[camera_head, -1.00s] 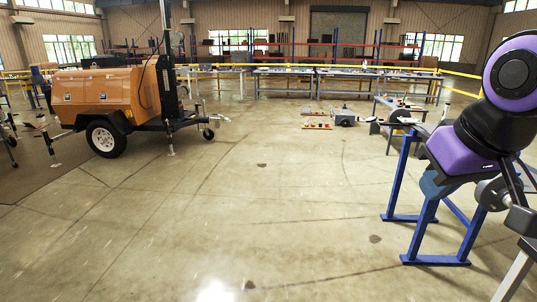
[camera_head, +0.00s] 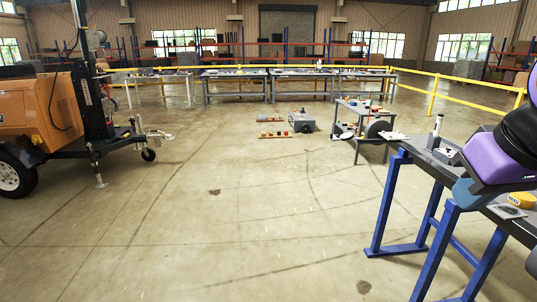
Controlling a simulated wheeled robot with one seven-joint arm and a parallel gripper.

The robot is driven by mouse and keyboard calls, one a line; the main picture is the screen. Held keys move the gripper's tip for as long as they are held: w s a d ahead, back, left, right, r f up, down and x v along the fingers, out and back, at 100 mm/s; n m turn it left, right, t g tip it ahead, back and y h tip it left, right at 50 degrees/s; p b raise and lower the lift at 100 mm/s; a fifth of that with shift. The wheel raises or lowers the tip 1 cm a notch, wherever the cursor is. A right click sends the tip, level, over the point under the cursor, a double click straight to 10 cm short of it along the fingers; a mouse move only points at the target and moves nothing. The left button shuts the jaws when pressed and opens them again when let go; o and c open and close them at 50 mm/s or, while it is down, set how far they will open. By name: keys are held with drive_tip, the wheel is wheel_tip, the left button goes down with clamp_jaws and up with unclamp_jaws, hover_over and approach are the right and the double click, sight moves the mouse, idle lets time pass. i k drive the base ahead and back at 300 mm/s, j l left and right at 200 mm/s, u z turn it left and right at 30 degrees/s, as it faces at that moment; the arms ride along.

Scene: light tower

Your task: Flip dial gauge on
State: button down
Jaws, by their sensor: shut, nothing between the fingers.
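I cannot make out a dial gauge for certain. The nearest workbench, with blue legs (camera_head: 388,205), stands at the right. On it are a grey block with an upright pale cylinder (camera_head: 438,128), a yellow round item (camera_head: 521,200) and a small flat dark round piece on a pale plate (camera_head: 507,211); I cannot tell whether any of these is the gauge. My purple and black arm enters at the right edge and covers part of the bench top. My gripper is not in view.
An orange trailer light tower (camera_head: 36,105) stands at the left, its hitch pointing right. A smaller table (camera_head: 366,108) with a wheel beside it stands beyond the bench. A grey box (camera_head: 301,121) lies on the floor. Yellow rails (camera_head: 463,92) run behind. The middle floor is clear.

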sight(347, 136)
drive_tip(key=i, duration=1.8)
drive_tip(key=i+l+u, duration=0.15)
drive_tip(key=i+l, duration=0.15)
drive_tip(key=i, duration=0.25)
drive_tip(key=i+l+u, duration=0.15)
drive_tip(key=i+l, duration=0.15)
drive_tip(key=i, duration=0.2)
drive_tip(key=i+l+u, duration=0.15)
drive_tip(key=i+l, duration=0.25)
drive_tip(key=i, duration=0.15)
